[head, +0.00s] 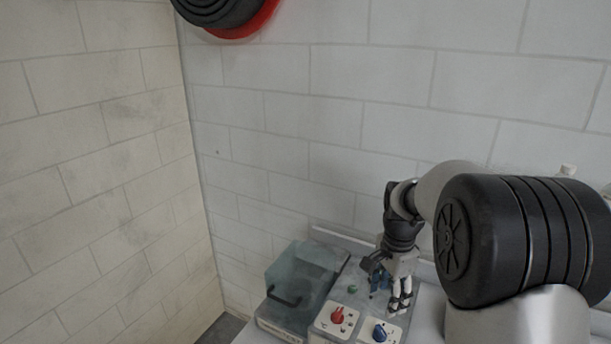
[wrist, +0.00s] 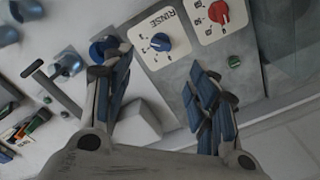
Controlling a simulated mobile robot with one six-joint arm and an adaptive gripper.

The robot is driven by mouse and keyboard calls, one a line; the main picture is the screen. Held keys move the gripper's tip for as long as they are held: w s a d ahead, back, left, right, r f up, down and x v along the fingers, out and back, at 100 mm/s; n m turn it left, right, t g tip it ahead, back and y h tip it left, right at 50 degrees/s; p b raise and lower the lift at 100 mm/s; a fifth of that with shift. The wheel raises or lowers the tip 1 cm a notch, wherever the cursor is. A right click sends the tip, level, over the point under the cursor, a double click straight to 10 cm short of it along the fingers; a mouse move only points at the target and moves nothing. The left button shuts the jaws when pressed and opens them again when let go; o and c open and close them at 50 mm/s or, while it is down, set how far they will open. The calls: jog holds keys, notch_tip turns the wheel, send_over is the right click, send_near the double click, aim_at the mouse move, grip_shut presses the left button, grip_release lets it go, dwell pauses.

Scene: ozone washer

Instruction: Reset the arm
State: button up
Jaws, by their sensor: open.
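My gripper (head: 389,289) hangs low over the washer panel, fingers pointing down, in the head view. In the wrist view my gripper (wrist: 160,62) has its two blue-padded fingers spread wide with nothing held between them. A blue knob (wrist: 160,42) on a white plate marked RINSE lies just beyond the fingertips. A red knob (wrist: 219,13) on another white plate is up and to the right, and a green button (wrist: 234,61) is right of the right finger. The head view shows the red knob (head: 338,314) and blue knob (head: 380,333) in front of the gripper. Contact cannot be told.
A clear, teal-tinted box (head: 298,272) with a dark handle stands left of the gripper. Tiled walls (head: 290,130) rise behind and at left. A blue fitting (wrist: 103,47) and a dark handle (wrist: 53,88) lie by the left finger. Air above the washer is clear.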

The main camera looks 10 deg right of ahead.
jog(key=s+a+r+n+t+b, duration=0.1)
jog(key=s+a+r+n+b, duration=0.1)
jog(key=s+a+r+n, duration=0.4)
jog(key=s+a+f+n+t+b, duration=0.1)
jog(key=s+a+n+b, duration=0.1)
jog(key=s, duration=0.8)
jog(key=s+a+f+n+t+b, duration=0.2)
jog(key=s+n+b, duration=0.2)
jog(key=s+n, duration=0.3)
jog(key=s, duration=0.4)
jog(key=shift+s, duration=0.2)
